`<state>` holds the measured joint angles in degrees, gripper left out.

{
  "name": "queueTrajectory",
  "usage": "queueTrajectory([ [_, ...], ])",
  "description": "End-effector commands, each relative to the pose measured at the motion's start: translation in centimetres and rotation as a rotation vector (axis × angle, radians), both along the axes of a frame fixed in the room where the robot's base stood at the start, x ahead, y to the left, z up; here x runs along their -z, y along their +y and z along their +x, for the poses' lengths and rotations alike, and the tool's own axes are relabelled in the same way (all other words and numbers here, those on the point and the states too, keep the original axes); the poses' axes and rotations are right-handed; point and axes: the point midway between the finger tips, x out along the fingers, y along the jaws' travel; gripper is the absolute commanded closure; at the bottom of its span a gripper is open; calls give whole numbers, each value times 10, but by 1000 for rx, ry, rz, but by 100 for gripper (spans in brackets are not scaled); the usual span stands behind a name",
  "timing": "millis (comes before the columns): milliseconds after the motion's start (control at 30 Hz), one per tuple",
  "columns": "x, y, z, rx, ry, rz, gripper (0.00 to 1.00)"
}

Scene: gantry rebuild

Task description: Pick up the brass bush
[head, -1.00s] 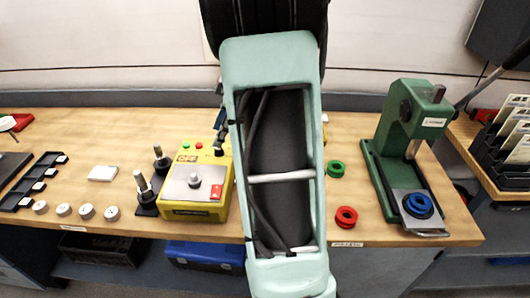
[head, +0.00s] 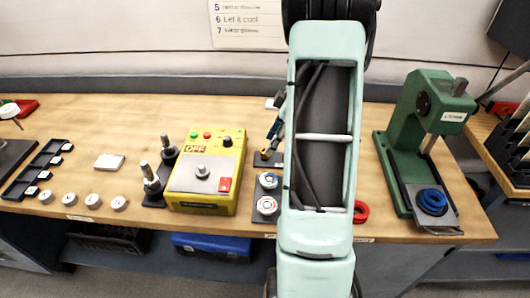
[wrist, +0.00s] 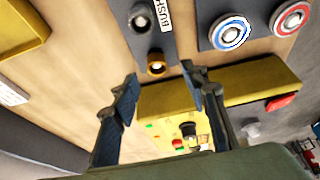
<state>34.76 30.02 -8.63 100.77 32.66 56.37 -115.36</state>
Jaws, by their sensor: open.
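My gripper (wrist: 159,74) is open, with one blue-padded finger on each side of the bush in the picture. The gap between the fingers looks empty; I cannot tell how far the bush lies beyond the tips.
A yellow control box (head: 207,172) stands left of my arm. Discs with blue and red rings (head: 265,202) lie close by. A red ring (head: 360,212) is partly behind my arm. A green press (head: 425,125) stands at right, and small white pucks (head: 69,199) line the front left.

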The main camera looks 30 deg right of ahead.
Motion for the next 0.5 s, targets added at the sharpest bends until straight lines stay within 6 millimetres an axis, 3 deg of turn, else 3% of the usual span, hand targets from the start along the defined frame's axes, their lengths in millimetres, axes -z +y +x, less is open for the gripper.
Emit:
queueTrajectory([
  [267,34,10,11,-1,4,2,59],
  [500,40,11,13,0,1,0,59],
])
